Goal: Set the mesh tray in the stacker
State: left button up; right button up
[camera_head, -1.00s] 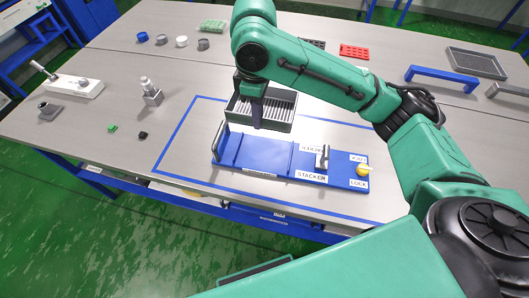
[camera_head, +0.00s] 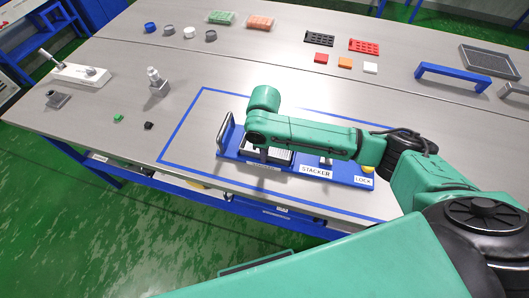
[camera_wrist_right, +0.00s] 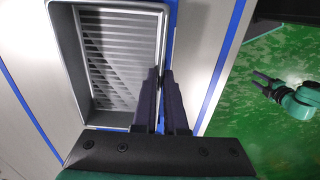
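The mesh tray, a grey frame with a slatted floor, shows in the wrist view (camera_wrist_right: 80,60) at left. In the head view the tray (camera_head: 281,157) is over the left part of the blue stacker (camera_head: 343,178), mostly hidden under my right arm. I cannot tell whether it rests fully on the base. My right gripper (camera_wrist_right: 162,75) has its dark fingers closed on the tray's near side wall; in the head view they are mostly hidden. My left gripper (camera_wrist_right: 262,84) shows small in the wrist view, away over the floor, fingers apart and empty.
A blue outline (camera_head: 175,140) surrounds the stacker on the table. Small colored blocks (camera_head: 344,62), racks (camera_head: 364,46) and a blue handle bar (camera_head: 468,75) lie behind. The table left of the outline has free room.

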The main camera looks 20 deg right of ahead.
jog(key=shift+o, duration=1.1)
notch_tip(320, 180, up, 12)
jog(key=b, duration=0.1)
